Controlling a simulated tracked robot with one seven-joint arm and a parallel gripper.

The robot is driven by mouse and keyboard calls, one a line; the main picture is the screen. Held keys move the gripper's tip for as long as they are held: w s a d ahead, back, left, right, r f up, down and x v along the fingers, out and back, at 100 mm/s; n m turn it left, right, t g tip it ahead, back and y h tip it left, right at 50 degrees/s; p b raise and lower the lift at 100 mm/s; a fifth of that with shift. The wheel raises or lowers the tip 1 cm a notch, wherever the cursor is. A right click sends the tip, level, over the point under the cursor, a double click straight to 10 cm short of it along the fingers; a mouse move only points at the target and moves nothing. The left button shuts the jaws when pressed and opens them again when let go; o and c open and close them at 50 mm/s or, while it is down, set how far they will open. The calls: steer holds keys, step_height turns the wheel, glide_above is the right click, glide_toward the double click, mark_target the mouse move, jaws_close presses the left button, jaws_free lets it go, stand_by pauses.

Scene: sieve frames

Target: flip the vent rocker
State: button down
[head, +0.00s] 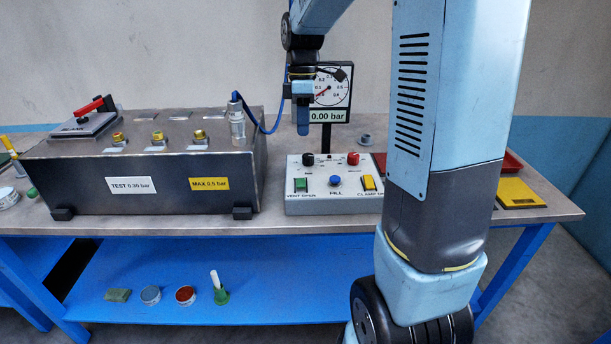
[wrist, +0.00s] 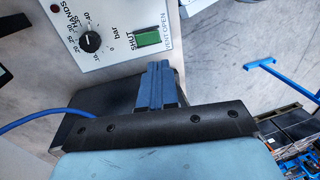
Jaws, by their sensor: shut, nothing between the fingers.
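The control box (head: 352,207) stands on the bench with the green vent rocker (head: 300,185) at its left, marked VENT OPEN on the near side. In the wrist view the green rocker (wrist: 152,37) shows with the word SHUT beside it. Which side is pressed down I cannot tell. My gripper (head: 303,132) is shut and empty, fingers pointing down, raised above the box's left end. In the wrist view its fingertips (wrist: 157,66) appear close to the rocker, with a gap between.
A blue fill button (head: 335,181) and yellow clamp rocker (head: 369,184) share the panel, with knobs behind. The gauge (head: 328,90) reads 0.00 bar. A dark metal test box (head: 150,195) stands left, its blue hose (head: 262,122) running near my gripper.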

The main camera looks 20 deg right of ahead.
mark_target(301, 183)
steer(key=shift+f, duration=0.15)
steer(key=f, duration=0.4)
steer(key=s+f, duration=0.1)
steer(key=f, duration=0.4)
steer(key=s+a+f, duration=0.1)
steer(key=f, duration=0.3)
steer(key=shift+s+f, duration=0.25)
steer(key=shift+f, duration=0.05)
